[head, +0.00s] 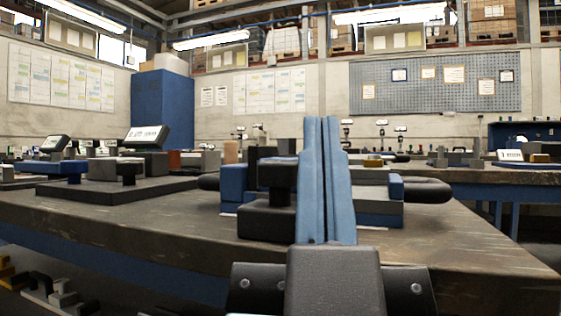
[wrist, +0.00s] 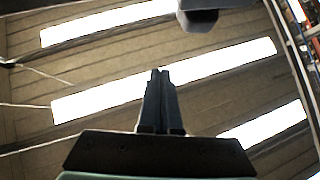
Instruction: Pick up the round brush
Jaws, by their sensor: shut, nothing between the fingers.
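My gripper (head: 322,122) points straight up in the middle of the head view, its two long blue fingers side by side and shut with nothing between them. In the wrist view the fingers (wrist: 160,74) point toward the ceiling and hold nothing. I cannot pick out a round brush in either view. Behind the fingers, a blue and black blocky device (head: 238,184) stands on the workbench (head: 120,215); the fingers hide its middle.
A black plate with a dark block (head: 120,190) lies on the bench's left part. Dark rounded ends (head: 428,190) stick out beside the device. The bench's front right surface is clear. A second blue table (head: 500,178) stands at right. A dark object (wrist: 198,16) hangs at the wrist view's top.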

